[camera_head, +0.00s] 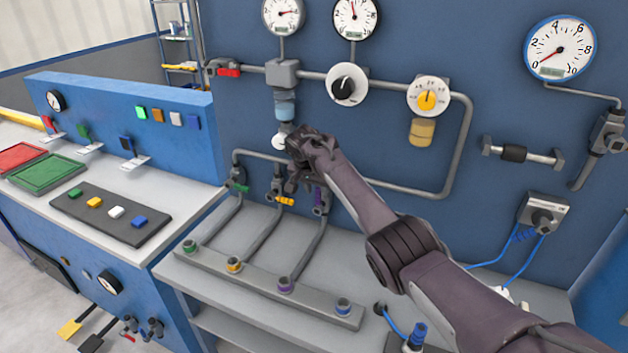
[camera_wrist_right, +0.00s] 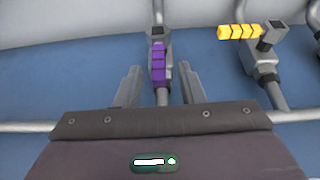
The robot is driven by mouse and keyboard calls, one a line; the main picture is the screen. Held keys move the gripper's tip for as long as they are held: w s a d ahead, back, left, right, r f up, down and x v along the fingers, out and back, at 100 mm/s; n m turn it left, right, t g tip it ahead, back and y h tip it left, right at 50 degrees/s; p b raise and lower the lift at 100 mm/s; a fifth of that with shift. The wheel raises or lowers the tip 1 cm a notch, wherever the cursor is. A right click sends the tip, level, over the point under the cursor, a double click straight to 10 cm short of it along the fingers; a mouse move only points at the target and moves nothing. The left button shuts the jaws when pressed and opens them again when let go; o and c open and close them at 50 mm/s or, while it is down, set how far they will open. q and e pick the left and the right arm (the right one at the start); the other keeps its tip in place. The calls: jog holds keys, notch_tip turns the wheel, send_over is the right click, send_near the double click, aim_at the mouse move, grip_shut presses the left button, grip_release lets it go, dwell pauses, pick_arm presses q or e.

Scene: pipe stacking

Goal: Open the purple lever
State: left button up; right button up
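The purple lever (camera_wrist_right: 158,65) shows in the right wrist view, lying lengthwise along its grey vertical pipe. In the head view the purple lever (camera_head: 318,197) is partly hidden by my right arm. My right gripper (camera_head: 303,176) is in front of the wall pipes, close to this lever. In the right wrist view its two fingers stand apart, one to the left and one to the right of the purple lever, with gaps on both sides. I cannot tell how deep the lever sits between them. My left gripper is not in view.
A yellow lever (camera_wrist_right: 240,32) sits crosswise on the neighbouring pipe, and a green lever (camera_head: 239,187) is further left. A grey base bar (camera_head: 255,277) with coloured rings lies on the bench below. Gauges and knobs are on the blue wall above.

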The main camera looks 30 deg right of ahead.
jog(key=shift+v, duration=2.15)
